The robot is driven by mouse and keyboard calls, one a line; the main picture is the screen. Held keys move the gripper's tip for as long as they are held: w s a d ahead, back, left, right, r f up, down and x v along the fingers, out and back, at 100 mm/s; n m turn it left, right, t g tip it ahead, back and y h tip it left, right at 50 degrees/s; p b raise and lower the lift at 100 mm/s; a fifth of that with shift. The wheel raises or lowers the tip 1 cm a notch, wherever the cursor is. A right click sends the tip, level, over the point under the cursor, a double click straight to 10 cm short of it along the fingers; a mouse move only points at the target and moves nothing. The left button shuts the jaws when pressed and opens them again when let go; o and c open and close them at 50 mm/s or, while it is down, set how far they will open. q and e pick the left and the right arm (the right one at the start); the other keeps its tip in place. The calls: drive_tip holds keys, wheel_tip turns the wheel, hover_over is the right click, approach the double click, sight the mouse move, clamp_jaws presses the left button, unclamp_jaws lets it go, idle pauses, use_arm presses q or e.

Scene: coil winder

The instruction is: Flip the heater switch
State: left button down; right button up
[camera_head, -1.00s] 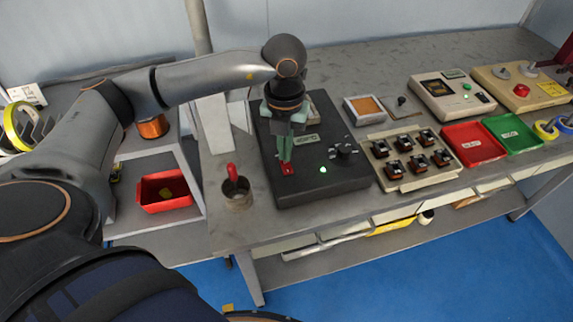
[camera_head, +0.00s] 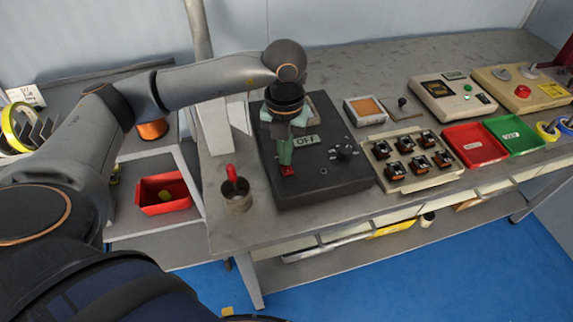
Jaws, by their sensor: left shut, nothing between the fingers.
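The heater is a dark flat box (camera_head: 325,182) on the bench, in the middle of the head view. Its red switch (camera_head: 288,171) is near the front left of its top. A small label or display (camera_head: 306,140) on it reads OFF. A black knob (camera_head: 344,150) is to the right, and a small round lamp (camera_head: 323,171) looks unlit. My left gripper (camera_head: 286,162) points down with its fingers shut and empty. Its tips are right at the switch and hide part of it; whether they touch I cannot tell. My right gripper is not in view.
A beige tray (camera_head: 388,186) of several small coils is close on the right. Red (camera_head: 473,149) and green (camera_head: 514,138) trays are farther right.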

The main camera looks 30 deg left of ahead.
use_arm(q)
wheel_tip(320, 180, up, 7)
drive_tip(key=p, duration=0.4)
drive_tip(key=shift+f, duration=0.1)
idle(0.5)
